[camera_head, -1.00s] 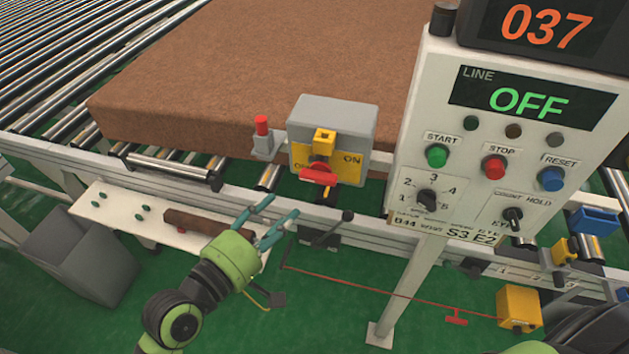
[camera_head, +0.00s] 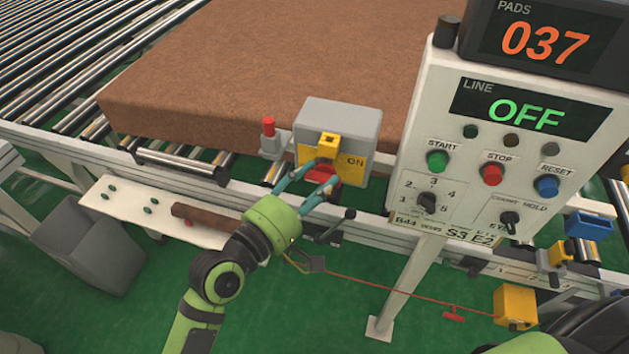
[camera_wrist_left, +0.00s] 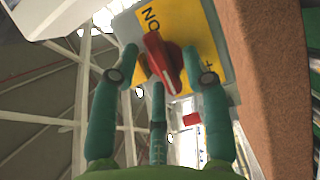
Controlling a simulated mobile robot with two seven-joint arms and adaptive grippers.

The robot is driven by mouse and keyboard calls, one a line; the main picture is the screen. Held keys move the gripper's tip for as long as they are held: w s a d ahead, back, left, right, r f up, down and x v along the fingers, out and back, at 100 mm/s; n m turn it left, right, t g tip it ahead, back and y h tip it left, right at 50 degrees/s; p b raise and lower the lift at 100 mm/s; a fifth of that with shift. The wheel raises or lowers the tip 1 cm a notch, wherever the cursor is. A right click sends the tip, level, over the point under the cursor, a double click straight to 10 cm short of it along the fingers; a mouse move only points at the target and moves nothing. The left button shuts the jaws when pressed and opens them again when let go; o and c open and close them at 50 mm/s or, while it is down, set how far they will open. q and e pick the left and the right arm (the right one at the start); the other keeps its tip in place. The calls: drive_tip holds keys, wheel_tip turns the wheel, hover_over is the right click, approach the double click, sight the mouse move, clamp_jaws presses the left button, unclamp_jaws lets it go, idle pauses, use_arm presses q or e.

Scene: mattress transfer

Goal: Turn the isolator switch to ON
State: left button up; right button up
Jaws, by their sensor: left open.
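The isolator switch is a grey box (camera_head: 345,112) with a yellow face plate (camera_wrist_left: 190,25) and a red handle (camera_head: 322,176). ON shows at the right of the plate in the head view; the left lettering is mostly hidden by my fingers. A yellow part (camera_head: 328,146) sits above the handle. My left gripper (camera_head: 306,177) is open at the handle, partly covering it. In the left wrist view the red handle (camera_wrist_left: 162,62) stands between the spread teal fingers (camera_wrist_left: 160,58); contact cannot be told. My right gripper is not in view.
The white control panel (camera_head: 470,145) stands close on the right, its display reading OFF. A brown mattress (camera_head: 250,60) lies on rollers behind the switch box. A red-topped post (camera_head: 268,127) is left of the box. A black-knobbed lever (camera_head: 349,213) is below it.

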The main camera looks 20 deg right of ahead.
use_arm(q)
clamp_jaws()
